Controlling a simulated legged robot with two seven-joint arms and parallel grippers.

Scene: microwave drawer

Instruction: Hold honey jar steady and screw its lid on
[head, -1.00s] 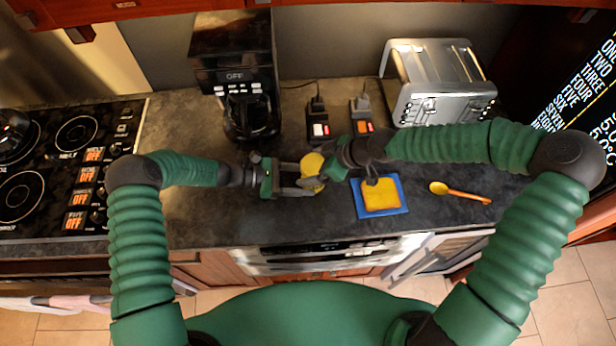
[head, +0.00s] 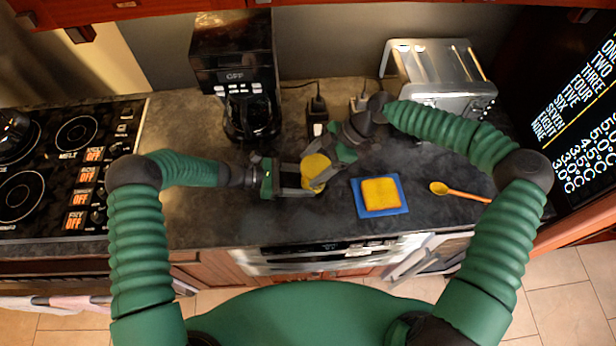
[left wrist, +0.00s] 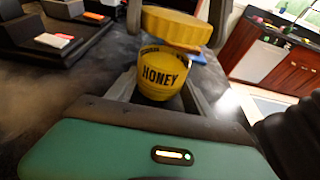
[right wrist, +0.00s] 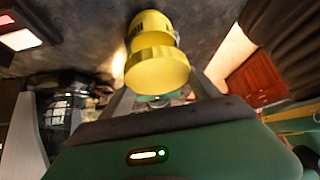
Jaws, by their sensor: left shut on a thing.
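The honey jar (left wrist: 163,72), yellow with a black HONEY label, stands between the fingers of my left gripper (head: 295,182), which is shut on it just above the counter. The yellow ribbed lid (left wrist: 178,26) is at the jar's mouth, looking slightly tilted in the left wrist view; I cannot tell if it is seated. In the right wrist view the lid (right wrist: 157,70) is nearer the camera than the jar (right wrist: 150,22). My right gripper (head: 328,170) has its fingers on either side of the lid; whether they grip it is unclear.
A coffee maker (head: 238,75) and toaster (head: 437,70) stand behind. A stove (head: 60,165) is at left. The counter in front of the jar is clear.

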